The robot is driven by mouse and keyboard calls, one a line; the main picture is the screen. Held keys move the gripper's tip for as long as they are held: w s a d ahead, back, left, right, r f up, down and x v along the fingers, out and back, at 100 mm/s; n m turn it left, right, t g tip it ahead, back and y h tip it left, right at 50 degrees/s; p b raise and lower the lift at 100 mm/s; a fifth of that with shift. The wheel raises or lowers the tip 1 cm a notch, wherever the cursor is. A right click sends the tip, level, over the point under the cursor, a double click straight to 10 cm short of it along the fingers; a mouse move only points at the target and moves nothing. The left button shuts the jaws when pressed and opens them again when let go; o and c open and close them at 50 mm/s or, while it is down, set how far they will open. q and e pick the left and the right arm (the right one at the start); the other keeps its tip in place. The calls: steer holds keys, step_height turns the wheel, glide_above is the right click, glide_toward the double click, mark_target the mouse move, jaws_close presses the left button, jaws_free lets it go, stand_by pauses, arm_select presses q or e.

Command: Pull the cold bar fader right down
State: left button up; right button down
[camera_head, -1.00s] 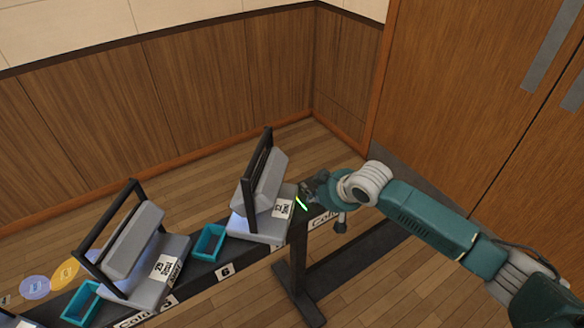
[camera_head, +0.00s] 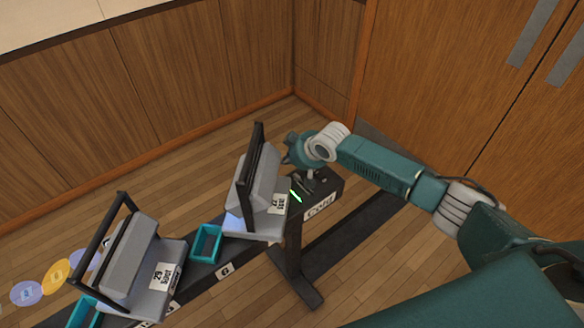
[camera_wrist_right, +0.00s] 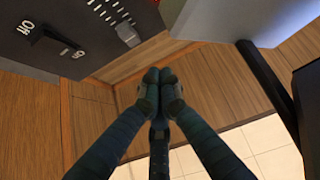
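In the right wrist view, a dark panel holds a slider fader with a pale grey knob (camera_wrist_right: 128,35) beside white scale marks. Its label is not in view there. My right gripper (camera_wrist_right: 160,78) has its fingertips together, with nothing visible between them. In the picture the tips lie below and right of the knob, apart from it. In the head view, my right gripper (camera_head: 302,160) is at the right end of the dark bar (camera_head: 203,269). Its fingertips are hard to make out. A white label (camera_head: 320,206) on the bar's end is hard to read. My left gripper is not in view.
A black lever switch (camera_wrist_right: 52,42) marked OFF and ON sits left of the fader. A grey lamp (camera_head: 262,195) with a black yoke stands close left of my right gripper. A teal tray (camera_head: 207,244) and another lamp (camera_head: 145,270) are farther left. Floor lies beyond the bar.

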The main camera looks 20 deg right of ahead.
mark_target(292, 176)
steer(key=shift+s+d+f+p, duration=0.2)
steer(key=shift+s+f+p, duration=0.2)
steer(key=shift+f+p, duration=0.2)
steer(key=shift+s+d+f+p, duration=0.15)
steer(key=shift+s+f+p, duration=0.2)
steer(key=shift+f+p, duration=0.2)
steer(key=shift+s, duration=0.2)
steer(key=shift+f, duration=0.1)
